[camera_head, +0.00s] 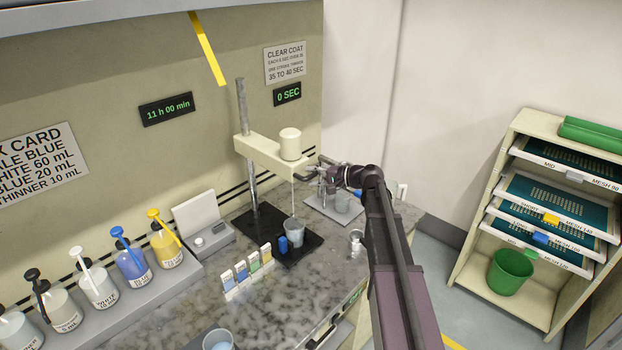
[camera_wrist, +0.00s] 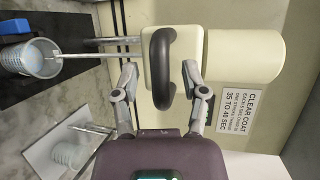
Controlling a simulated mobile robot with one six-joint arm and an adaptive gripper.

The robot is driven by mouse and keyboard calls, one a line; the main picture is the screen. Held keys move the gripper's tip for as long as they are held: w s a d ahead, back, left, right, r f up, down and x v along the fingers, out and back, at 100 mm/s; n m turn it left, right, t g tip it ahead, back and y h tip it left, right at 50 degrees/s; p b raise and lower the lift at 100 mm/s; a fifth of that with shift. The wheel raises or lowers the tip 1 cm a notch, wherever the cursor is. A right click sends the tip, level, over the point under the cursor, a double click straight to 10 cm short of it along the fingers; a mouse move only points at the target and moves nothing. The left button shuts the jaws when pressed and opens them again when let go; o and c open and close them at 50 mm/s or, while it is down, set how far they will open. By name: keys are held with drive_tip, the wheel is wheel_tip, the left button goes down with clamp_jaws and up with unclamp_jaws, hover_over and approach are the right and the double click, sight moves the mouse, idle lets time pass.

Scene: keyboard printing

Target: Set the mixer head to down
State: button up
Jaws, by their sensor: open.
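The mixer has a cream head (camera_head: 262,152) on a grey upright pole (camera_head: 242,105), with a cream motor cylinder on top. In the wrist view, turned sideways, the head (camera_wrist: 190,15) carries a black curved handle (camera_wrist: 152,48). My gripper (camera_head: 316,168) is at the head's right end. In the wrist view my gripper (camera_wrist: 159,75) is open, its fingers on either side of the handle, with no clear grip on it.
A scale (camera_head: 210,238) and pump bottles (camera_head: 131,260) are to the left. Another stand with a cup (camera_head: 342,201) is behind my arm.

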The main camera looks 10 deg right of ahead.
drive_tip(key=shift+a, duration=0.1)
clamp_jaws()
drive_tip(key=shift+f, duration=0.15)
wheel_tip(320, 180, down, 12)
drive_tip(key=b, duration=1.2)
drive_tip(key=shift+s, duration=0.15)
